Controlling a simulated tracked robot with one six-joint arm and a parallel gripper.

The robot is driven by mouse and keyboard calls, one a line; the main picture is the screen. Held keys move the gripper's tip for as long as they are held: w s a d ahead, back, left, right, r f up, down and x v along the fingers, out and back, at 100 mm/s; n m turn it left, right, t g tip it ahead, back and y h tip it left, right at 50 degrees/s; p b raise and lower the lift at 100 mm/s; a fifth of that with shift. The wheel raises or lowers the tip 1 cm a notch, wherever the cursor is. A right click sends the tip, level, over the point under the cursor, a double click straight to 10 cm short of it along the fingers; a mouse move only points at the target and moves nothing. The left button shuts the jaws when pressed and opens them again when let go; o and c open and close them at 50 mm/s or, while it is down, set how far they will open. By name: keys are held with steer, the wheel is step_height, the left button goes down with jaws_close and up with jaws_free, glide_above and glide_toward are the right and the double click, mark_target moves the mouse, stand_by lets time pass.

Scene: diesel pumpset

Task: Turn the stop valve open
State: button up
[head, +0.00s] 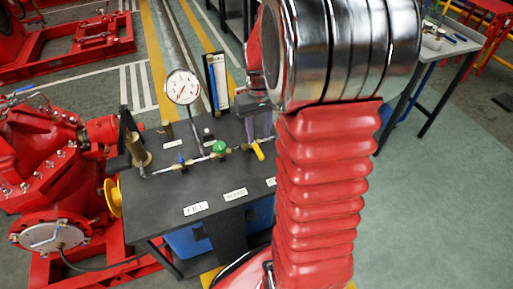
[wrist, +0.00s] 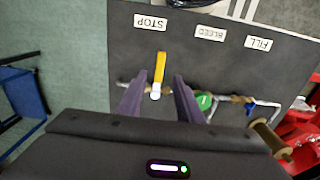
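The stop valve has a yellow lever (wrist: 160,68) that points from the pipe towards the STOP label (wrist: 150,22), roughly across the pipe line. The lever also shows in the head view (head: 258,151), just left of my red arm. My gripper (wrist: 158,84) is open, with its two dark purple fingers apart, one on each side of the lever's pivot end in the wrist view. I see no clear contact, and the height gap cannot be told. In the head view, part of my gripper (head: 261,122) shows above the lever; my arm hides the rest.
A green valve (head: 219,147) and a blue valve (head: 181,158) sit on the same pipe to the left. Red pump machinery (head: 45,160) is at left. Open floor lies right of my arm.

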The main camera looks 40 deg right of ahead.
mark_target(258, 151)
step_height(258, 151, down, 7)
steer(key=shift+f, duration=0.1)
stand_by(0.3)
steer(key=shift+c, duration=0.5)
jaws_close()
steer(key=shift+a, duration=0.25)
steer(key=shift+d, duration=0.1)
